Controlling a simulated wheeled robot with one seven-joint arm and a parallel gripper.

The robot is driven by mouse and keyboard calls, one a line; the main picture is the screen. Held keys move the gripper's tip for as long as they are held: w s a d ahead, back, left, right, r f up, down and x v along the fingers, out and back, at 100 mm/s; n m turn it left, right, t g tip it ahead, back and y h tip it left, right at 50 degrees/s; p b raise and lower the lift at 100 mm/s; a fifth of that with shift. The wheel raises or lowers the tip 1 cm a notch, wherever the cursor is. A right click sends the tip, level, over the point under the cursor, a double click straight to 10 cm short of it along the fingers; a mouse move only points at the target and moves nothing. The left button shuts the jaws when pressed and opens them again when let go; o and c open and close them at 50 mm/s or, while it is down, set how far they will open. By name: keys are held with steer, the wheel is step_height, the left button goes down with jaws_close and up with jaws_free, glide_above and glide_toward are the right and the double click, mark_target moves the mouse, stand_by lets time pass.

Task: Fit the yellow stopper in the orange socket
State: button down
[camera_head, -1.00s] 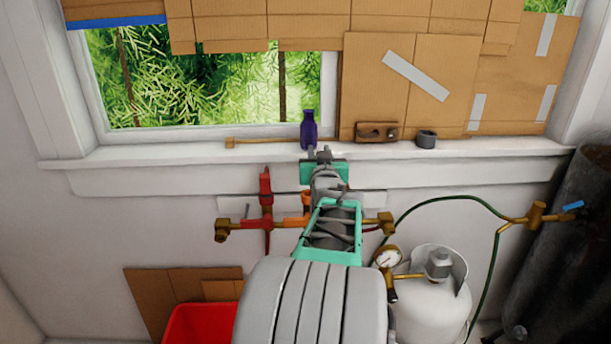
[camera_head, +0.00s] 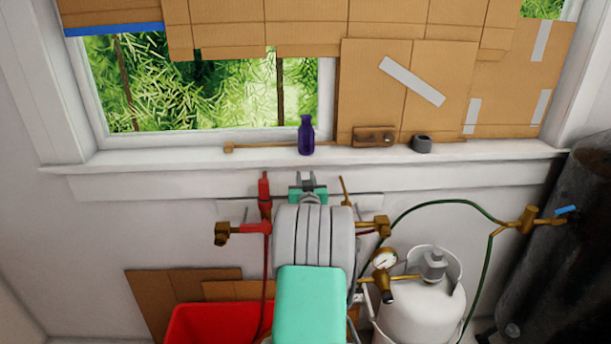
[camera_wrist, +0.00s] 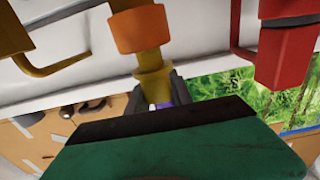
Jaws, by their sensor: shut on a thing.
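The yellow stopper (camera_wrist: 152,84) shows in the wrist view between the dark fingers of my gripper (camera_wrist: 158,92), which is shut on it. The orange socket (camera_wrist: 138,28) is a short thick ring just above it in that view. A yellow shaft links the stopper's flared end to the ring, so stopper and socket are in line and appear to meet; how deep the stopper sits cannot be told. In the head view my gripper (camera_head: 306,180) is in front of the wall below the sill, and my arm hides the stopper and the socket.
A red fitting (camera_wrist: 285,50) and a brass pipe (camera_wrist: 40,55) flank the socket closely in the wrist view. A purple bottle (camera_head: 306,135) and a dark ring (camera_head: 422,144) stand on the windowsill. A white gas tank (camera_head: 420,305) and a red bin (camera_head: 215,325) are below.

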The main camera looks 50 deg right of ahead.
steer(key=shift+f, duration=0.1)
steer(key=c, duration=1.1)
jaws_free()
